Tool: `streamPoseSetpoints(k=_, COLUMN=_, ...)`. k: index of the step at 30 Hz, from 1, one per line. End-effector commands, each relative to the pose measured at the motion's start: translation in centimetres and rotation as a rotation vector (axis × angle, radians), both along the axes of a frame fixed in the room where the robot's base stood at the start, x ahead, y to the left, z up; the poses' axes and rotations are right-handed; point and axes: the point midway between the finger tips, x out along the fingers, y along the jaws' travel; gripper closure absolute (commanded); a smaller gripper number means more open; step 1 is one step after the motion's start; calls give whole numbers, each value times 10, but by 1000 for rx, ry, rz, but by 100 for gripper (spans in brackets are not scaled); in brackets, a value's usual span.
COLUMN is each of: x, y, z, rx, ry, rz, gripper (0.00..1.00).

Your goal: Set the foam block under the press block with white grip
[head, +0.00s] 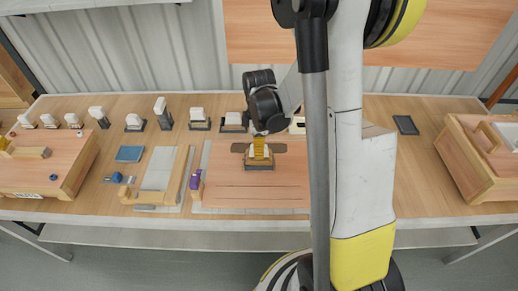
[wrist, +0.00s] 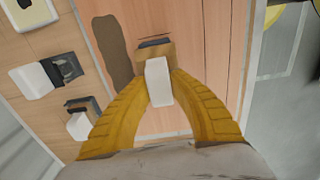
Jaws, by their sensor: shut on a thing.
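My gripper (wrist: 158,85) is shut on the white grip (wrist: 158,80) of a press block. The block has a wooden body (wrist: 150,57) and a dark blue-grey layer (wrist: 154,42) along its far edge. In the head view my gripper (head: 258,152) points down over the pinkish board, with the held block (head: 259,164) between its yellow fingers. Whether the block touches the board is unclear. I cannot tell for sure which thing is the foam block; a flat blue block (head: 129,153) lies on the table left of the board.
Several white-topped blocks on dark bases, one of them tall (head: 163,113), stand along the table's back. A clamp-like wooden piece and grey plate (head: 158,168) and a purple piece (head: 195,181) lie left of the board (head: 285,185). A wooden box (head: 470,160) stands far right.

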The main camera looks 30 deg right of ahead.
Motion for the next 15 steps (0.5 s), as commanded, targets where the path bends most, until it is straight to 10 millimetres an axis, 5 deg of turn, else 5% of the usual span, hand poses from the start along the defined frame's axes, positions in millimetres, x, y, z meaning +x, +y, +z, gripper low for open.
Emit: streamPoseSetpoints(k=15, x=0, y=0, z=39, rx=0, ry=0, rz=0, gripper=100)
